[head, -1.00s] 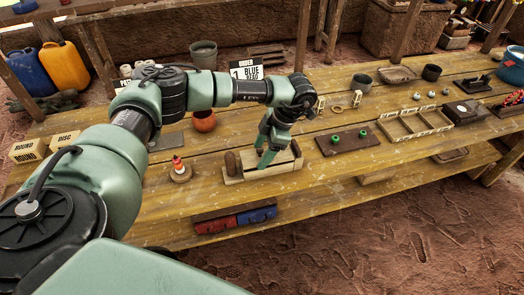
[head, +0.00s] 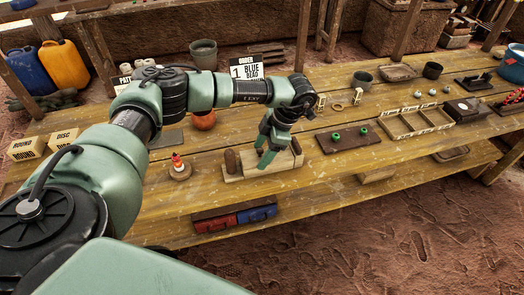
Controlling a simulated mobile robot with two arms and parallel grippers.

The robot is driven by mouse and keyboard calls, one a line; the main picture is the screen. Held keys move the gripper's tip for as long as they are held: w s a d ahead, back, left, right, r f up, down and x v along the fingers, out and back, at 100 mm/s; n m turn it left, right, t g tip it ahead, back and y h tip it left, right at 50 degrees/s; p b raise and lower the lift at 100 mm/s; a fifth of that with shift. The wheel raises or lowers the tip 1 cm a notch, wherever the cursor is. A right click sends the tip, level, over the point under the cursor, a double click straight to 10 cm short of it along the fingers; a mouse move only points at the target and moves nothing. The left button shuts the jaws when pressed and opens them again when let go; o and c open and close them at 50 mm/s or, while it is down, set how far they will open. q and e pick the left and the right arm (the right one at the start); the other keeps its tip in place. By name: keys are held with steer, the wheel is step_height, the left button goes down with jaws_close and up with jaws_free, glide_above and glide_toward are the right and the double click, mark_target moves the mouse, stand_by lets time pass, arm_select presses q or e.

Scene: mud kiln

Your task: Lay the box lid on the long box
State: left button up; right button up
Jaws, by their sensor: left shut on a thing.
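My left gripper (head: 266,160) points down over a pale wooden long box (head: 235,174) near the front edge of the bench. Its fingers are closed on a pale wooden piece, which I take to be the box lid (head: 288,158). The lid is at the long box, partly behind the fingers. Whether it rests fully on the box or sits slightly above it is hard to tell. A dark brown rounded piece (head: 231,161) stands at the box's left end. My right gripper is out of view.
A small red-and-white figure on a round base (head: 179,168) stands left of the box. A dark board with two green pieces (head: 348,139) lies to the right, beside a divided tray (head: 418,121). Red (head: 215,223) and blue (head: 257,214) boxes sit below.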

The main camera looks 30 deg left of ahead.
arm_select(q)
steer(key=o, duration=1.4)
steer(key=shift+o, duration=0.2)
steer(key=shift+r, duration=0.1)
steer(key=shift+r+p, duration=2.5)
steer(key=shift+r, duration=0.95)
